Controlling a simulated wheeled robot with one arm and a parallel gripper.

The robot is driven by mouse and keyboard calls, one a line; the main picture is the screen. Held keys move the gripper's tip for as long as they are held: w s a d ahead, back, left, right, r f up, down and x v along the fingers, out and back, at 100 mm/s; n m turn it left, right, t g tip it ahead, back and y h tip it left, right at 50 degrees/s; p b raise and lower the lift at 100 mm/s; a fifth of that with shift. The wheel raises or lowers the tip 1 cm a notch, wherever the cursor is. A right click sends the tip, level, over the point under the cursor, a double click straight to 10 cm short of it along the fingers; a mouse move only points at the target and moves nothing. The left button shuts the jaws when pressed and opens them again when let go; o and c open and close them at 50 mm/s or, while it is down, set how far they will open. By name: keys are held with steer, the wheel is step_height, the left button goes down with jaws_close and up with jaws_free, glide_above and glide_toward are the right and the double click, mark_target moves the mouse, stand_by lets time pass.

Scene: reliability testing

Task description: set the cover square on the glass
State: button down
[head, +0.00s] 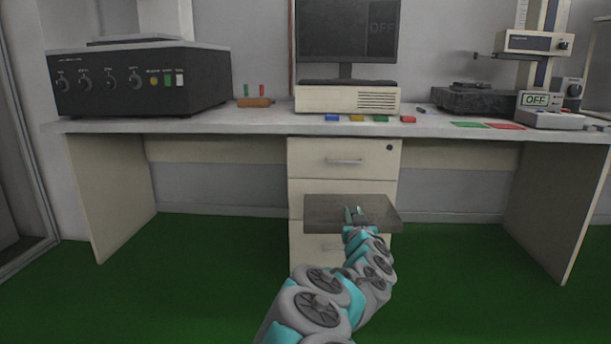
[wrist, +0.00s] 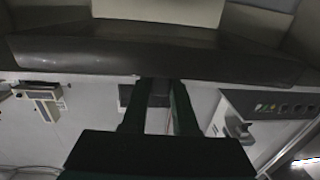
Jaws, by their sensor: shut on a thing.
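A flat dark grey slab, which I take for the cover (head: 325,208), is held in front of the drawers, below the desk top. My gripper (head: 355,214) is shut on it near its middle; a small grip piece seems to sit between the fingers. In the wrist view the cover (wrist: 80,58) spans the picture above the fingertips of my gripper (wrist: 158,90). The glass cannot be made out for certain; a black box with knobs (head: 150,80) stands at the desk's left, with a thin dark plate on its pale top.
The desk (head: 265,127) has a monitor (head: 345,35) on a beige case (head: 347,99), coloured blocks in front, and instruments (head: 480,100) at the right. The drawer unit (head: 343,157) is behind the cover. Green floor is free on both sides.

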steer(key=d+f, duration=0.1)
steer(key=w+d+f, duration=0.1)
steer(key=shift+w+d+f, duration=0.2)
steer(key=shift+d+f, duration=0.1)
steer(key=shift+f, duration=0.1)
steer(key=shift+a+r, duration=0.25)
steer(key=shift+r, duration=0.1)
step_height(320, 180, up, 13)
steer(key=p, duration=1.3)
steer(key=shift+r, duration=0.2)
steer(key=shift+f, duration=0.1)
